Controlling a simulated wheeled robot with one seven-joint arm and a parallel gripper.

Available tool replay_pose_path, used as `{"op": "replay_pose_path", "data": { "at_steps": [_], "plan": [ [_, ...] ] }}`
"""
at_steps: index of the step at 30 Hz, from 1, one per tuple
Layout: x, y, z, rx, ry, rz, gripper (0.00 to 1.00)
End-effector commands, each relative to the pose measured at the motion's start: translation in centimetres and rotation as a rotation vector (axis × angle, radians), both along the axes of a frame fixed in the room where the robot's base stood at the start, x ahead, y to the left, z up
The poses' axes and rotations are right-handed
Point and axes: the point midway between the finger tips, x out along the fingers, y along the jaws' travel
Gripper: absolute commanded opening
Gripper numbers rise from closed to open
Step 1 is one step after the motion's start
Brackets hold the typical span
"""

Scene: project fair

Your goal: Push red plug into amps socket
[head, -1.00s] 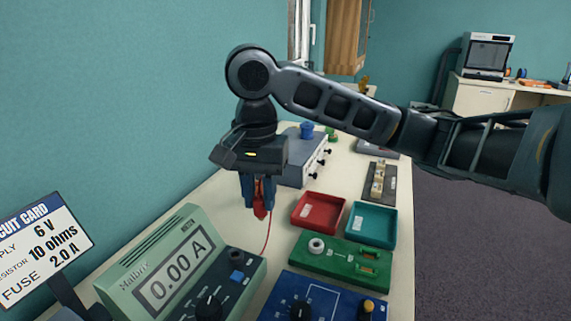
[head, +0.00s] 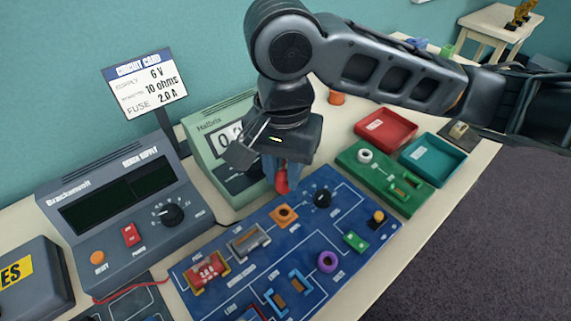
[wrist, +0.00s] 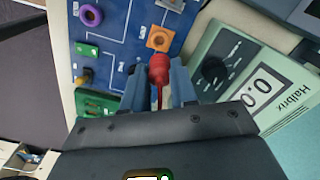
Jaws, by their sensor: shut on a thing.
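My gripper (head: 279,168) points down and is shut on the red plug (head: 281,184). In the wrist view the plug (wrist: 159,70) sits between the two blue fingers (wrist: 159,88), with a red lead running back from it. The pale green Halbrix meter (head: 202,128) stands at the back of the table, its right part and display partly hidden by my gripper. In the wrist view the meter (wrist: 262,88) lies to the right of the plug, showing a dark knob (wrist: 214,68). I cannot make out the amps socket in either view.
A blue circuit board (head: 240,283) with several parts lies in front of the gripper. The power supply (head: 115,205) stands left, red tray (head: 386,130) and teal tray (head: 432,158) right.

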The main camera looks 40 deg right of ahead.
Motion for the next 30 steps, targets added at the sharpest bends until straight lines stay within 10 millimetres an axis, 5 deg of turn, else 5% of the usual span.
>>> {"op": "replay_pose_path", "data": {
  "at_steps": [18, 30],
  "plan": [
    [0.0, 0.0, -5.2, 0.002, 0.0, -0.002, 0.0],
    [0.0, 0.0, -5.7, 0.001, 0.001, 0.0, 0.0]
  ]
}}
